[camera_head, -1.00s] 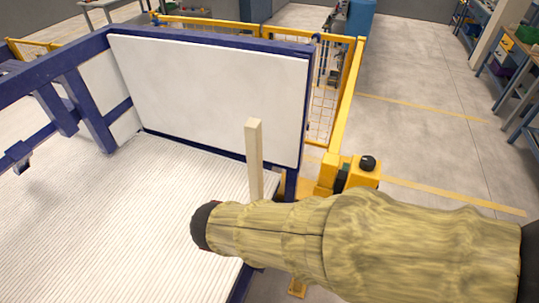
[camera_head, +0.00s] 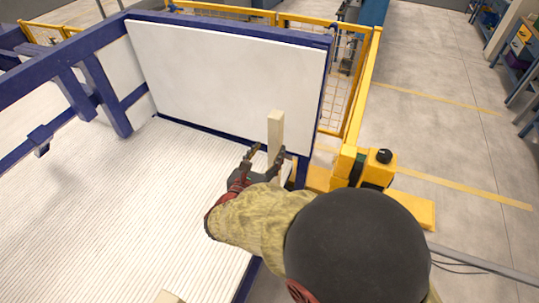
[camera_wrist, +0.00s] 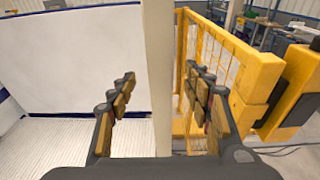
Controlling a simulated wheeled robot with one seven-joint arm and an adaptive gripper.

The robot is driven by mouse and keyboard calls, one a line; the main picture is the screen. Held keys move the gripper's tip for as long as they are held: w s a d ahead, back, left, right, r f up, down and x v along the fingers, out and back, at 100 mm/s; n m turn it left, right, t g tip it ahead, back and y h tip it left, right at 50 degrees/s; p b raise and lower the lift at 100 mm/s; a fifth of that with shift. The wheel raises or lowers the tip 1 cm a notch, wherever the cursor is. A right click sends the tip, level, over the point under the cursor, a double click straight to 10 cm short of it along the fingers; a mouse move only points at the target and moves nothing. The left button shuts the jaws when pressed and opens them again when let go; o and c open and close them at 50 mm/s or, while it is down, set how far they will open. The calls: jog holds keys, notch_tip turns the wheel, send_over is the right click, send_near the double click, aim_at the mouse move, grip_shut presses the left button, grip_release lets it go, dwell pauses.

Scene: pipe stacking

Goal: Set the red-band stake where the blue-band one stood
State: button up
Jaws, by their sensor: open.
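A pale upright wooden stake (camera_head: 276,132) stands by the right corner of the bed, in front of the white panel. In the wrist view the stake (camera_wrist: 158,70) runs up through the middle, between my fingers. No coloured band shows on it, and its lower part is hidden by my gripper and arm. My gripper (camera_head: 267,153) is open around the stake; I cannot tell whether the fingers touch it. A second pale stake end (camera_head: 168,297) peeks in at the bottom edge of the head view, with no band visible.
The white ribbed bed (camera_head: 110,215) is open to the left. A white panel (camera_head: 225,80) in a blue frame (camera_head: 310,165) stands behind the stake. A yellow post with a black knob (camera_head: 384,156) and yellow mesh fencing (camera_head: 362,90) stand close on the right.

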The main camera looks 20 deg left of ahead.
aim_at(273, 123)
jog(key=shift+w+d+f, duration=0.1)
jog(key=shift+w+f, duration=0.05)
jog(key=shift+w, duration=0.9)
jog(key=shift+w+d+f, duration=0.1)
jog(key=shift+w+f, duration=0.1)
jog(key=shift+w, duration=0.85)
jog(key=shift+w+f, duration=0.15)
jog(key=shift+w, duration=0.9)
jog(key=shift+c, duration=0.8)
jog(key=c, duration=1.1)
grip_shut()
jog(key=shift+r+p, duration=2.65)
jog(key=shift+r, duration=1.9)
notch_tip(273, 123, up, 12)
jog(key=p, duration=0.6)
